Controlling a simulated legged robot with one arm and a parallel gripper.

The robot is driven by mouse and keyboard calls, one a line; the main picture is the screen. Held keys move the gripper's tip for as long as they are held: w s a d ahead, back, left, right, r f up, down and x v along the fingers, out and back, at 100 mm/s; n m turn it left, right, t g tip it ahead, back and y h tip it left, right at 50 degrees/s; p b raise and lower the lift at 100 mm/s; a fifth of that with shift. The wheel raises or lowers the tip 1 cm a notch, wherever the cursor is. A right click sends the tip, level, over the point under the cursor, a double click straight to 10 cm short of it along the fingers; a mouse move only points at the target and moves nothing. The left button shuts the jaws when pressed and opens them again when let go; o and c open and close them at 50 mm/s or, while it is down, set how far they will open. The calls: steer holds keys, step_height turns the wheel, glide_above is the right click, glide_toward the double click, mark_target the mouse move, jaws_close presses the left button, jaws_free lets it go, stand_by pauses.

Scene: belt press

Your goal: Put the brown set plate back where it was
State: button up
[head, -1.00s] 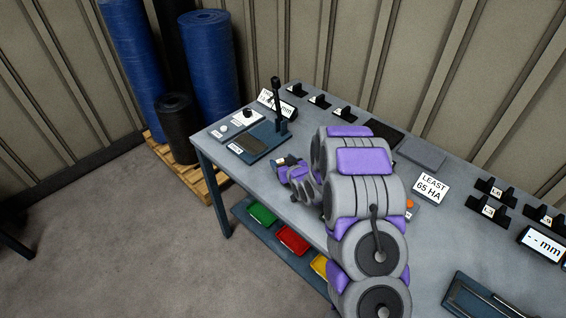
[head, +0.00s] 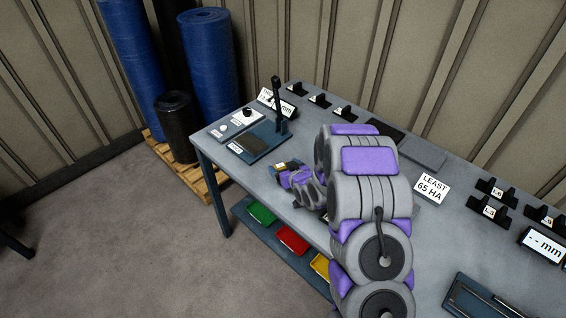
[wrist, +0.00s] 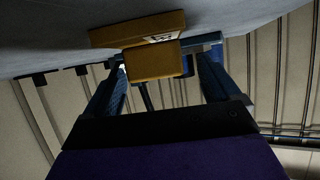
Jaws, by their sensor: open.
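The brown set plate (wrist: 137,29) shows in the wrist view with a white label and a block-shaped brown part (wrist: 152,61) toward me. My gripper (wrist: 160,66) is open, with one blue finger on each side of that brown part. A gap shows on the left side; on the right I cannot tell whether the finger touches. In the head view my gripper (head: 284,165) is low over the bench, just in front of the small press with the black lever (head: 276,105). Only a small brown bit of the plate shows there; my arm hides part of the bench.
The grey bench (head: 262,183) carries several black holders (head: 494,191) along its back, a "LEAST 65 HA" sign (head: 432,187), a mm display (head: 543,243) and a dark tray (head: 480,298). Green (head: 261,213), red (head: 293,239) and yellow bins sit below. Blue rolls (head: 209,60) stand behind left.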

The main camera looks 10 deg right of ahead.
steer(key=s+d+r+g+h+p, duration=0.25)
steer(key=s+d+r+g, duration=0.2)
steer(key=s+r, duration=0.75)
steer(key=s+a+r+m+g, duration=0.1)
steer(key=s+r+g, duration=0.2)
steer(key=s, duration=1)
steer(key=s+a+r+g, duration=0.1)
steer(key=s+r+g, duration=0.2)
steer(key=s, duration=1)
steer(key=s+a+r+m+g, duration=0.1)
steer(key=s+r+g, duration=0.3)
steer(key=s, duration=0.9)
steer(key=shift+a+r+m+h+b, duration=0.3)
steer(key=shift+a+r+h+b, duration=0.15)
steer(key=shift+r, duration=0.45)
steer(key=shift+s, duration=0.1)
